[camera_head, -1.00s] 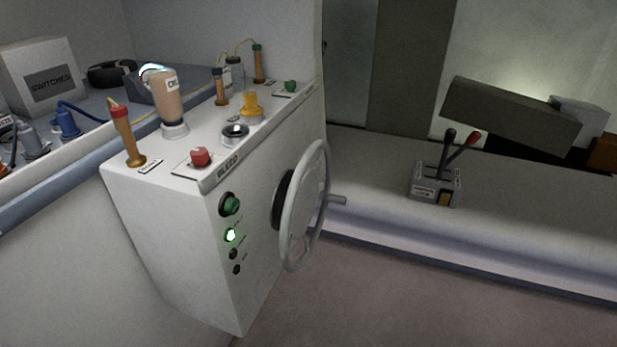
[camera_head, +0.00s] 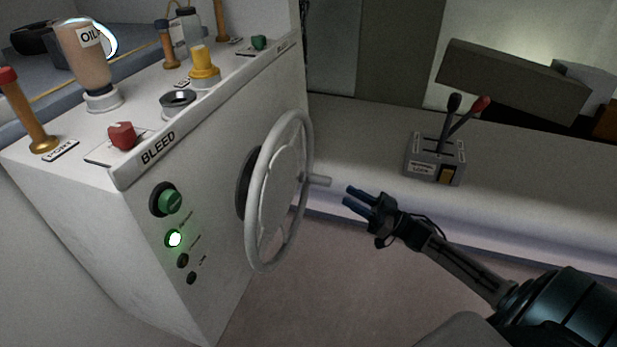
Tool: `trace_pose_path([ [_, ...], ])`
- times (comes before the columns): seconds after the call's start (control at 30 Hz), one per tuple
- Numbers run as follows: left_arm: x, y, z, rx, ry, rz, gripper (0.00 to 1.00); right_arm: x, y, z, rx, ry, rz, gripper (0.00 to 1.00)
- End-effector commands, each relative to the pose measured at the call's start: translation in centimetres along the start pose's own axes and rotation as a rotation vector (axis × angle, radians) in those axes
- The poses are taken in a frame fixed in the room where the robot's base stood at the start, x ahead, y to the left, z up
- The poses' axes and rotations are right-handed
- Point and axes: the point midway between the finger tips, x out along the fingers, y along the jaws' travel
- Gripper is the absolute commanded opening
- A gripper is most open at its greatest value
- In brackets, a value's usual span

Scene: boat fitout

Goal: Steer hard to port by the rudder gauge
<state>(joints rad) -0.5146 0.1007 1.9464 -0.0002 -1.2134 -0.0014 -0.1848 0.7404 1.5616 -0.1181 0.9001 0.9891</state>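A grey steering wheel (camera_head: 262,202) is mounted on the front face of a white console (camera_head: 120,225). My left gripper is not in view. I cannot make out a rudder gauge in this view.
On the console top stand a red knob (camera_head: 122,135), an oil bottle (camera_head: 83,58), a yellow fitting (camera_head: 203,68) and a green knob (camera_head: 259,42). A lit green lamp (camera_head: 174,239) is on the front. A two-lever throttle box (camera_head: 435,158) sits on the ledge behind my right gripper.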

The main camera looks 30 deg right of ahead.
Motion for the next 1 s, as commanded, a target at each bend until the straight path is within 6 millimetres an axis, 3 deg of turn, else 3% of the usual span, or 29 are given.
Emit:
trace_pose_path([
  [0.5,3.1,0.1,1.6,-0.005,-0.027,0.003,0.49,8.7,0.1,-0.1,-0.002,0.003,0.004,0.32],
  [0.7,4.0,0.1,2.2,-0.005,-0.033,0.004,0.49,10.2,0.1,0.0,-0.001,-0.001,0.005,0.32],
  [1.0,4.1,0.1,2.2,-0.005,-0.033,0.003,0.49,10.3,0.1,0.1,-0.001,-0.002,0.005,0.32],
])
